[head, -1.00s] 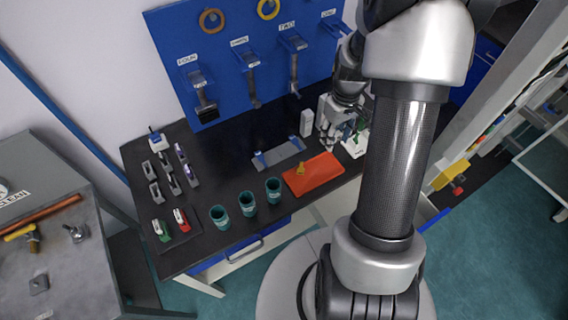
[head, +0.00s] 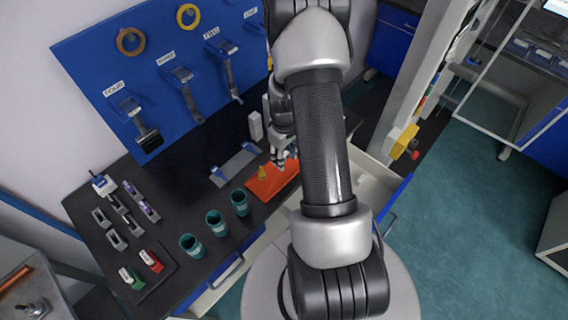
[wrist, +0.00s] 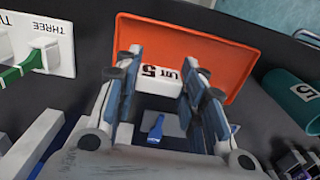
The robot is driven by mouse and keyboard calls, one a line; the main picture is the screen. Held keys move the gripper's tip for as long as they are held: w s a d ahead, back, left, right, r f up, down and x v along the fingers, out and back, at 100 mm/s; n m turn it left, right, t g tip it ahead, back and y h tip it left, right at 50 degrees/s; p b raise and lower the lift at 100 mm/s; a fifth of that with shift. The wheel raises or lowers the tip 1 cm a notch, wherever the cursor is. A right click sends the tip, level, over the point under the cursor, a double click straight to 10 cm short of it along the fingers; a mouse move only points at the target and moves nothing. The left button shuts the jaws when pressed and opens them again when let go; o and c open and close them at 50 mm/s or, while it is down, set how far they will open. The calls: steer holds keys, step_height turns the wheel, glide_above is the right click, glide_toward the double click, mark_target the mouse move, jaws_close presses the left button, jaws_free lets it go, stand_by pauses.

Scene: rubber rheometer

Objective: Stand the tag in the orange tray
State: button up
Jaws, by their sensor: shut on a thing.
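The tag (wrist: 160,76) is a white block with "LOT 5" printed on it. In the wrist view it sits between the fingertips of my gripper (wrist: 166,80), which is shut on it. The orange tray (wrist: 178,38) lies just beyond the tag; the tag overlaps its near edge in the picture. I cannot tell whether the tag touches the tray. In the head view my gripper (head: 282,163) is over the back part of the orange tray (head: 268,190), and the tag cannot be made out there.
A small yellow piece (head: 263,173) shows at the tray's left part. Several teal cups (head: 216,222) stand left of the tray; one also shows in the wrist view (wrist: 296,98). A grey plate with blue ends (head: 236,166) lies behind.

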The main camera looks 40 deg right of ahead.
steer(key=shift+f+b, duration=0.35)
steer(key=shift+f, duration=1.7)
steer(key=shift+f, duration=0.15)
steer(key=o, duration=0.8)
